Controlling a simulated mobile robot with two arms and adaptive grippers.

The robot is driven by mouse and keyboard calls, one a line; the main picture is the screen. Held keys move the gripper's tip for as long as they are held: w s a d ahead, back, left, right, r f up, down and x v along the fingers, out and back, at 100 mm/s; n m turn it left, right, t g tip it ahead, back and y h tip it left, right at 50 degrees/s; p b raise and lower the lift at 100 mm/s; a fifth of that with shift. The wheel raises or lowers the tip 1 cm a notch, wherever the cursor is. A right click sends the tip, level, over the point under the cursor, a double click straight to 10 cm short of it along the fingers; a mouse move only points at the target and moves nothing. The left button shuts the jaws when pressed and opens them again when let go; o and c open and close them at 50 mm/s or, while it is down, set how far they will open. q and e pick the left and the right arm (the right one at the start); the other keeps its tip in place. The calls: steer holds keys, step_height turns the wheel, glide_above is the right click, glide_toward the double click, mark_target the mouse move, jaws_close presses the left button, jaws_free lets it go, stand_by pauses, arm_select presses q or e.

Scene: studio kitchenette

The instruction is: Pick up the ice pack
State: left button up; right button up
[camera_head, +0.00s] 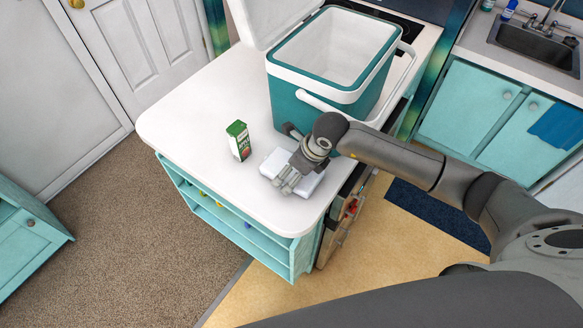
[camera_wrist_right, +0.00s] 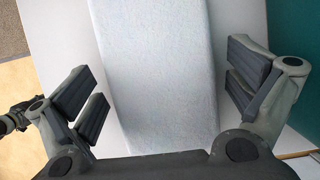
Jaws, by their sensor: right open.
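The ice pack (camera_head: 306,181) is a pale white-blue slab lying flat on the white counter near its front right corner. My right gripper (camera_head: 287,185) is over it and hides part of it in the head view. In the right wrist view the ice pack (camera_wrist_right: 155,65) runs lengthwise between the two open fingers (camera_wrist_right: 165,95), with a gap on each side. The fingers do not visibly touch it.
A teal cooler (camera_head: 325,95) with its lid open stands right behind the ice pack. A green and white juice carton (camera_head: 239,142) stands to the left. The counter (camera_head: 195,115) is clear farther left. A sink (camera_head: 535,45) is at the far right.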

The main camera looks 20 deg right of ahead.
steer(key=c, duration=1.2)
steer(key=shift+r, duration=0.1)
steer(key=shift+c, duration=0.4)
